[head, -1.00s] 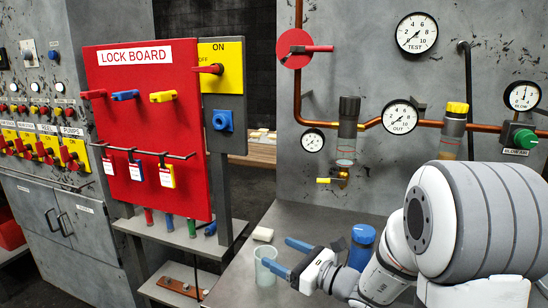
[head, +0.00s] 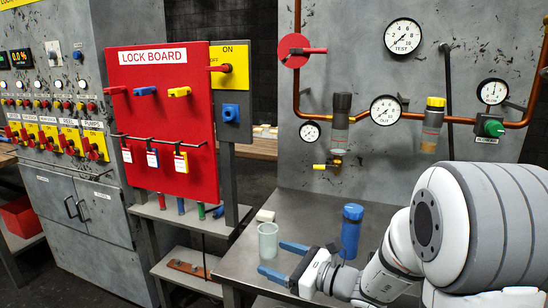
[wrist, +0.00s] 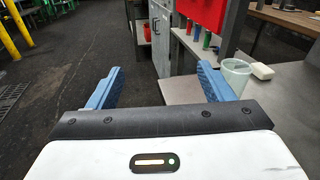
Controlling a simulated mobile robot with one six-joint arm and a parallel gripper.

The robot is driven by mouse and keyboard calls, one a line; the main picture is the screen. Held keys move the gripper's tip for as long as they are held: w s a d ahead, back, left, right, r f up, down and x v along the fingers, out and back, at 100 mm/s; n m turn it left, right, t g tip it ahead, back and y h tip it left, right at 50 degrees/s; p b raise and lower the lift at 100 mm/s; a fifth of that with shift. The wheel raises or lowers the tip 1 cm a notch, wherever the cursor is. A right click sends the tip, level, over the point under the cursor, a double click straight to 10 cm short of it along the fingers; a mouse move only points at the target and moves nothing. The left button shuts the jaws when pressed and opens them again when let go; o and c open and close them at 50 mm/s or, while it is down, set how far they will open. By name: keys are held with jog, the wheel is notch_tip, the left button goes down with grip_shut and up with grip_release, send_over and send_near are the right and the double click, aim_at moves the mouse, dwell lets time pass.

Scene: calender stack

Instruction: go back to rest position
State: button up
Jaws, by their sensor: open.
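My gripper (head: 282,261) is open, its two blue fingers spread with nothing between them. It points left, low at the near left edge of the grey metal bench (head: 325,215). In the wrist view my gripper (wrist: 158,88) shows both blue fingers apart, with dark floor beyond. A pale translucent cup (head: 268,241) stands upright on the bench just behind the fingers, and it also shows right of the right finger in the wrist view (wrist: 236,75).
A blue bottle (head: 351,231) stands behind my gripper. A small white block (head: 265,215) lies behind the cup. The red lock board (head: 165,125) stands at left, above a shelf (head: 190,215). Gauges and copper pipes (head: 400,119) fill the back panel. Open floor (wrist: 85,60) lies ahead of the fingers.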

jog(key=s+r+n+g+h+p, duration=0.35)
jog(key=s+n+g+p, duration=0.4)
jog(key=s+n, duration=0.65)
jog(key=s+d+r+n+h+p, duration=0.1)
jog(key=s+d+r+n+h, duration=0.1)
jog(key=s+d+n+h, duration=0.1)
jog(key=s+d+r+n+h+p, duration=0.2)
jog(key=s+d+r+n+h, duration=0.1)
jog(key=d+n+h, duration=0.3)
jog(key=d+h, duration=0.2)
jog(key=d, duration=0.2)
jog(key=shift+d+n+t, duration=0.3)
jog(key=shift+t, duration=0.05)
